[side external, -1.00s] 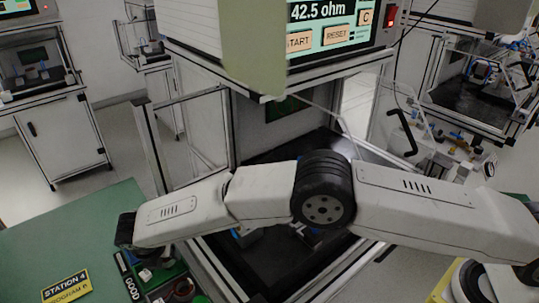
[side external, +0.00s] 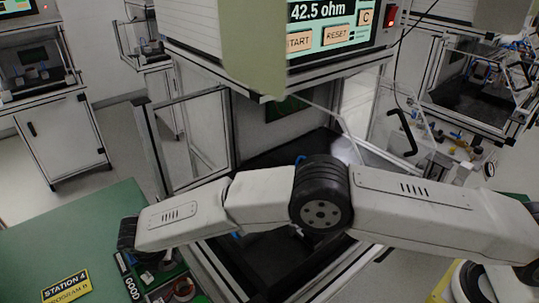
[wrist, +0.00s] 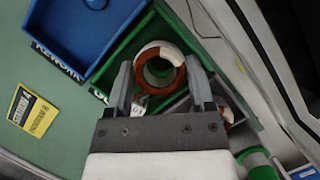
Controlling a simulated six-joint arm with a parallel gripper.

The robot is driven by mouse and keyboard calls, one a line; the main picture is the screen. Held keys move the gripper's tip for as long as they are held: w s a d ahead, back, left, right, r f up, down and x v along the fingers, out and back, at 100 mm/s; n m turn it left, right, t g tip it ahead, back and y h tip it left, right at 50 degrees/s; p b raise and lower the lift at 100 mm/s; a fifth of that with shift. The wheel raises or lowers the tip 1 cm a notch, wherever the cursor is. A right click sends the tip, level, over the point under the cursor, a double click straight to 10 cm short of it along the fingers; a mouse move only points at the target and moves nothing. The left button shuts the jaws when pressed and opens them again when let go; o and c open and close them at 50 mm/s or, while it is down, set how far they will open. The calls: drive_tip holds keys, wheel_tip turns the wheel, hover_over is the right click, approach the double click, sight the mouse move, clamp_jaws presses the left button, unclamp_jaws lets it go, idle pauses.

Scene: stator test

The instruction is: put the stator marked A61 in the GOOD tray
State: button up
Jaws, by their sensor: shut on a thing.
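In the wrist view my gripper (wrist: 160,67) is shut on a stator (wrist: 162,50), a ring with copper windings and a white upper part. The stator sits between the two fingers. A small white tag shows near the left finger, too small to read. The green GOOD tray (wrist: 108,62) lies below the gripper and stator; I cannot tell whether the stator touches its floor. Its label is partly hidden by the left finger.
A blue REWORK tray (wrist: 57,45) lies left of the green tray. Another stator (wrist: 229,114) sits in a grey tray at the right, partly hidden by the right finger. A green cylinder (wrist: 258,162) stands lower right. The tester frame (side external: 205,270) is beside the green bench (side external: 60,230).

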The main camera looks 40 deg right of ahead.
drive_tip(key=shift+f, duration=0.35)
drive_tip(key=o, duration=1.3)
drive_tip(key=shift+o, duration=0.2)
drive_tip(key=shift+d+f, duration=0.1)
drive_tip(key=v, duration=0.8)
